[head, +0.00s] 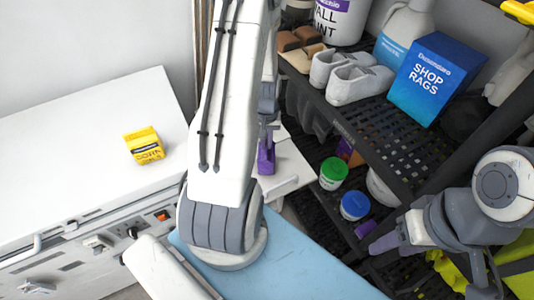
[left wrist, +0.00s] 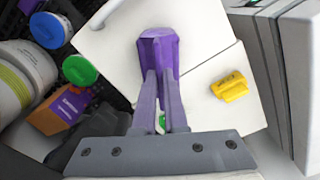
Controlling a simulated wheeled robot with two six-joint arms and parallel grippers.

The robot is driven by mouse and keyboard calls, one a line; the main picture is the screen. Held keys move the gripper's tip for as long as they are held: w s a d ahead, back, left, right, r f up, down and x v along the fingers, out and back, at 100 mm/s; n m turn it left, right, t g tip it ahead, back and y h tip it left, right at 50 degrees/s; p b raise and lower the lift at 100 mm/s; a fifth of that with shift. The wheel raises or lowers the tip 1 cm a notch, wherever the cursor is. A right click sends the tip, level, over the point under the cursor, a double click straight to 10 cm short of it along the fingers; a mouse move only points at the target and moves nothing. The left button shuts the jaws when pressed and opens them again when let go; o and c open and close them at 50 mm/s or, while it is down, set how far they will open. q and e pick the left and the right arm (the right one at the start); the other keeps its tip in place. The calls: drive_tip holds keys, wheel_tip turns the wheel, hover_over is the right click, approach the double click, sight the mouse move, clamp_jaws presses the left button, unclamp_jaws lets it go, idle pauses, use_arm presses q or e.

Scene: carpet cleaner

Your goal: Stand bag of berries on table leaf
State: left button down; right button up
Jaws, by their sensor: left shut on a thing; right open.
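The purple bag of berries (left wrist: 160,48) is between the fingertips of my left gripper (left wrist: 160,75), which is shut on it. In the head view the bag (head: 266,158) shows beside my left arm, over a small white panel (head: 290,168) that looks like the table leaf. The white panel (left wrist: 205,35) also lies behind the bag in the left wrist view. I cannot tell whether the bag touches it. My left arm hides part of the panel in the head view. My right gripper (head: 428,266) is open and empty at the lower right.
A yellow box (head: 144,146) lies on the white chest top (head: 75,150) at left. A black shelf (head: 375,130) holds shoes (head: 345,75) and a blue shop rags box (head: 435,78). Green-lidded (head: 333,172) and blue-lidded (head: 355,205) containers stand below it. Most of the chest top is clear.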

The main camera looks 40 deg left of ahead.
use_arm(q)
drive_tip(key=shift+f, duration=0.1)
drive_tip(key=shift+c, duration=1.6)
unclamp_jaws()
drive_tip(key=shift+r+p, duration=2.95)
drive_tip(key=shift+r, duration=0.6)
